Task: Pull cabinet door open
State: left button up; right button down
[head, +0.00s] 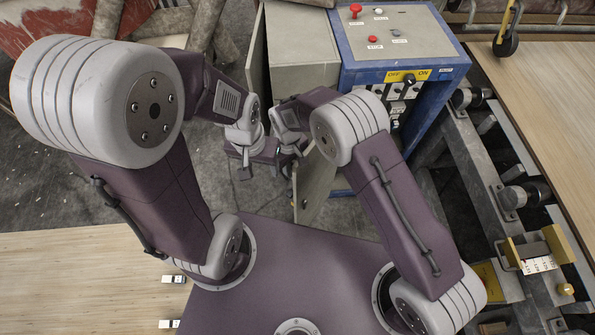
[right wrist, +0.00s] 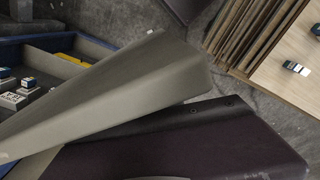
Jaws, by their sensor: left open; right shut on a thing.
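The cabinet (head: 348,80) is a blue-framed box with grey panels and a control panel on top. A pale grey door panel (head: 318,190) stands out from its front, ajar. My right gripper (head: 292,160) is shut at the door's outer edge; its fingertips are mostly hidden. In the right wrist view, the door (right wrist: 120,90) crosses the picture, with the blue-edged cabinet (right wrist: 70,45) and small switches behind it. My left gripper (head: 262,165) is open and close beside the right one; I cannot tell whether it touches the door.
Another grey panel (head: 257,65) stands at the cabinet's left side. A metal roller frame (head: 500,190) runs along the right. A wooden sheet (head: 60,270) lies at lower left. Stacked veneer sheets (right wrist: 255,35) show in the right wrist view. Grey floor lies left of the grippers.

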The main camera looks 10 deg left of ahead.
jog(key=shift+a, duration=0.2)
jog(key=c, duration=1.5)
grip_release()
notch_tip(320, 180, up, 9)
jog(key=shift+r+b, duration=0.1)
jog(key=shift+b, duration=0.4)
